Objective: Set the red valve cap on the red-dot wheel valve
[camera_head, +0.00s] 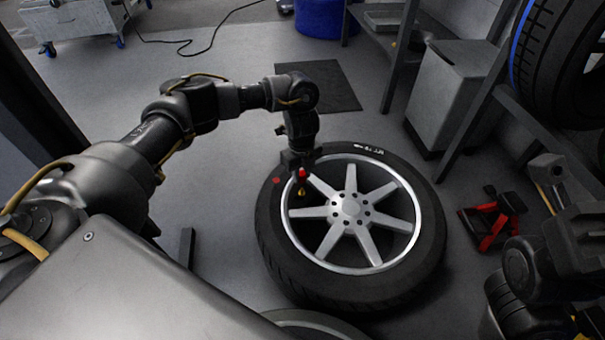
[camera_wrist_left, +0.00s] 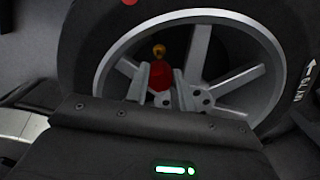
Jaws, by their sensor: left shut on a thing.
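The wheel lies flat on the floor, with a black tyre (camera_head: 425,262) and a silver spoked rim (camera_head: 350,207). A red dot (camera_head: 276,180) marks the tyre's left side, and part of it shows at the top of the left wrist view (camera_wrist_left: 129,2). My left gripper (camera_head: 300,168) points down over the rim's left edge. It is shut on the red valve cap (camera_wrist_left: 161,80), which also shows in the head view (camera_head: 302,173). A small gold valve tip (camera_head: 302,191) shows just below the cap and also in the wrist view (camera_wrist_left: 158,50). I cannot tell whether they touch.
Another tyre (camera_head: 560,65) with a blue stripe stands on a rack at the right. A red stand (camera_head: 492,219) and a grey cabinet (camera_head: 445,95) are right of the wheel. My right arm's dark links show at lower right, its fingers unclear. A dark mat (camera_head: 335,88) lies behind.

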